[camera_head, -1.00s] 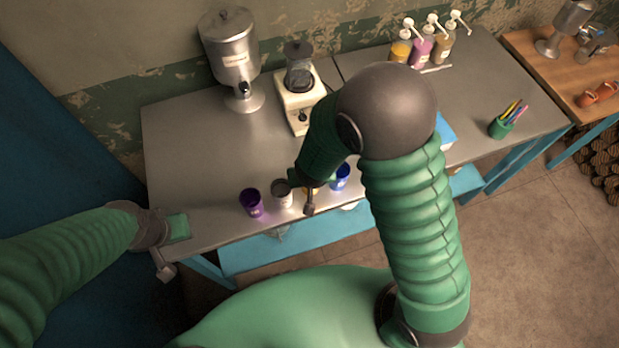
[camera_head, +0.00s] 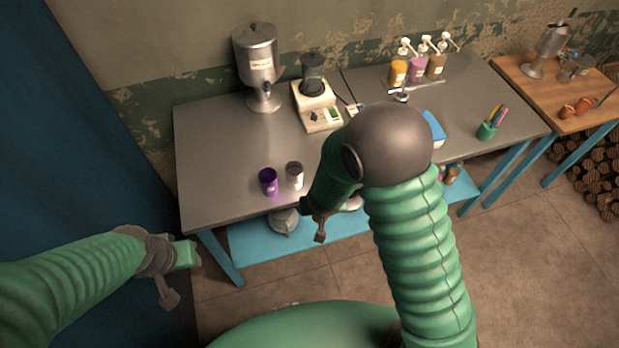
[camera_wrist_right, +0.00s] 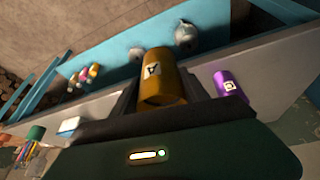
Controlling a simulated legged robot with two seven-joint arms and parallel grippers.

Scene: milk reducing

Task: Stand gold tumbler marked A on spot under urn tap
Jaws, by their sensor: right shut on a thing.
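The gold tumbler marked A (camera_wrist_right: 163,78) is between the fingers of my right gripper (camera_wrist_right: 160,100) in the right wrist view, its label facing the camera. In the head view my right gripper (camera_head: 319,226) is at the table's front edge, largely hidden behind my arm, and the tumbler cannot be made out. The metal urn (camera_head: 257,60) stands at the back left of the table, its tap (camera_head: 266,88) above a round base (camera_head: 264,103). My left gripper (camera_head: 178,272) is off the table's left front corner; its jaw opening is unclear.
A purple tumbler (camera_head: 268,182) and a grey-white tumbler (camera_head: 294,175) stand near the front edge of the metal table (camera_head: 215,150). A blender (camera_head: 315,100) stands right of the urn. Pump bottles (camera_head: 418,67) and a pen cup (camera_head: 488,130) are farther right. The table's left half is mostly clear.

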